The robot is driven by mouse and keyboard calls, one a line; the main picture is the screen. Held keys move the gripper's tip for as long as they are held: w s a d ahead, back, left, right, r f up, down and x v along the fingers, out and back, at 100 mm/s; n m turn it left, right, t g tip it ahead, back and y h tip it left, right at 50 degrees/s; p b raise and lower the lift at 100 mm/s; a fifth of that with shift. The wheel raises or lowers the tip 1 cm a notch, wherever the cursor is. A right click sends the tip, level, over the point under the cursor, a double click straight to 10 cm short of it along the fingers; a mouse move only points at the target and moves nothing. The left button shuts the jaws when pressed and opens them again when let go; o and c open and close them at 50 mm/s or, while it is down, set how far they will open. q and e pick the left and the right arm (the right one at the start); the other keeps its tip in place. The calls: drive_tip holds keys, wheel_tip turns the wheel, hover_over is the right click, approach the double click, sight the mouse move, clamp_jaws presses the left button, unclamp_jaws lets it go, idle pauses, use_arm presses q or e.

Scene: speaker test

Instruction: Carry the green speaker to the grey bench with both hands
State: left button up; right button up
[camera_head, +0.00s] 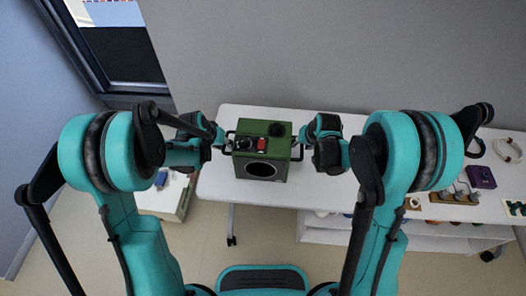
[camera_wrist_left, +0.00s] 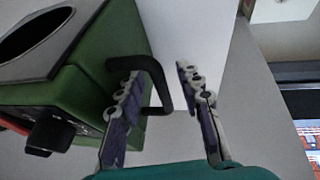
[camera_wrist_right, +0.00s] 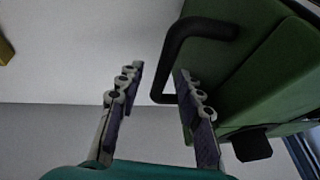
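The green speaker (camera_head: 262,168) stands upright on a pale table (camera_head: 330,188), with a black handle on each side. My left gripper (camera_head: 222,141) is at its left side. In the left wrist view the gripper (camera_wrist_left: 160,95) is open, with the outer bar of the left handle (camera_wrist_left: 155,75) between its fingers. My right gripper (camera_head: 303,138) is at its right side. In the right wrist view the gripper (camera_wrist_right: 155,95) is open, with the right handle (camera_wrist_right: 172,60) reaching between its fingers. I cannot make out a separate grey bench.
Small items on the speaker's top include a red one (camera_head: 262,144). A purple box (camera_head: 481,177) and a wooden block with knobs (camera_head: 453,198) are on the table's right part. A low cabinet (camera_head: 160,203) stands at left. A grey wall is behind.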

use_arm(q)
drive_tip(key=shift+f, duration=0.15)
use_arm(e)
drive_tip(key=shift+f, duration=0.15)
use_arm(q)
drive_tip(key=shift+c, duration=0.4)
use_arm(e)
drive_tip(key=shift+c, duration=0.4)
use_arm(q)
clamp_jaws()
use_arm(e)
clamp_jaws()
